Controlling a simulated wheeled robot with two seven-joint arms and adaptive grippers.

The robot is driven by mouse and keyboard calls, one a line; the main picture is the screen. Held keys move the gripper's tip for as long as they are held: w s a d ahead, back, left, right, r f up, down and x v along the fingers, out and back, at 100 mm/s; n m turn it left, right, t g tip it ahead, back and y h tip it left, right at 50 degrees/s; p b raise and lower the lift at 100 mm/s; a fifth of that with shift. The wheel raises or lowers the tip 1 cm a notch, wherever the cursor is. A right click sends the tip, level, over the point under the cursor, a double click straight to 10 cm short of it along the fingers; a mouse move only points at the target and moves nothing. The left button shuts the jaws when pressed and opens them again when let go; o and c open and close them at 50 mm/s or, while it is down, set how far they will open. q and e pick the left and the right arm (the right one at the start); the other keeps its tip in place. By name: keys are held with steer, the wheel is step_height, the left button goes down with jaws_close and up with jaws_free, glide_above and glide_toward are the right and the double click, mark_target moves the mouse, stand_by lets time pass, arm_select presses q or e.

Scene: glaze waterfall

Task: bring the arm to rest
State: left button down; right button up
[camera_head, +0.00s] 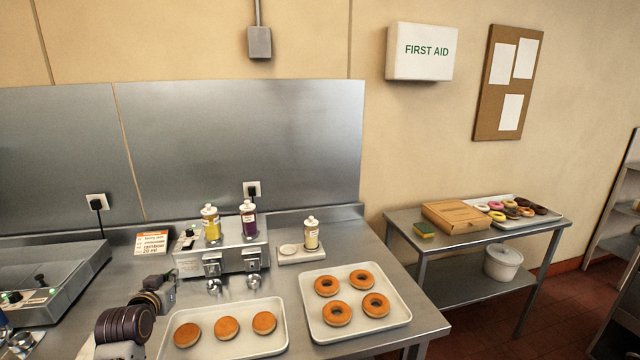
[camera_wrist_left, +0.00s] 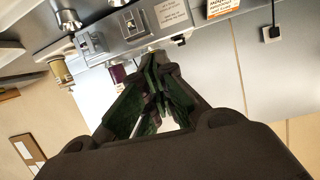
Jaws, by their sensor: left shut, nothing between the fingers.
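My left arm comes in from the lower left in the head view. Its gripper (camera_head: 166,284) is over the counter, left of the dispenser machine's front and above the back left of the tray of plain round buns. In the left wrist view the dark fingers (camera_wrist_left: 158,72) come together and are shut, with nothing held. The dispenser (camera_head: 222,258) carries a yellow bottle (camera_head: 210,224) and a purple bottle (camera_head: 248,219). It also shows upside down in the left wrist view (camera_wrist_left: 128,24). My right gripper is not in view.
A tray with 3 buns (camera_head: 228,329) and a tray of ring donuts (camera_head: 345,304) lie at the counter's front. A small bottle (camera_head: 311,234) stands on a white stand to the right. A grey machine (camera_head: 45,280) is at the left. A side table (camera_head: 405,222) stands beyond.

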arm_select(q)
steer(key=s+d+f+g, duration=0.1)
steer(key=s+d+f, duration=0.2)
steer(key=s+f, duration=0.1)
steer(key=s+d+f+m+g+h, duration=0.1)
steer(key=s+d+f+g, duration=0.1)
steer(key=s+d+f, duration=0.2)
steer(key=s+d+f+m+g+h, duration=0.1)
steer(key=s+d+f+g, duration=0.1)
steer(key=s+f, duration=0.3)
steer(key=shift+s+d+f, duration=0.4)
steer(key=shift+s+d, duration=0.1)
steer(key=shift+d, duration=0.25)
steer(key=s+d+f+m+g+h, duration=0.1)
steer(key=s+d+f+g, duration=0.25)
steer(key=s, duration=0.45)
steer(key=s+d+f+m+g, duration=0.1)
steer(key=s+d+f+g, duration=0.2)
steer(key=s, duration=0.6)
step_height(320, 180, down, 32)
steer(key=s, duration=0.3)
steer(key=s+a+f+g, duration=0.1)
steer(key=s+a+f, duration=0.2)
steer(key=s+f, duration=1.7)
steer(key=shift+s+a+f, duration=0.15)
steer(key=shift+s+f, duration=0.15)
steer(key=shift+s, duration=0.75)
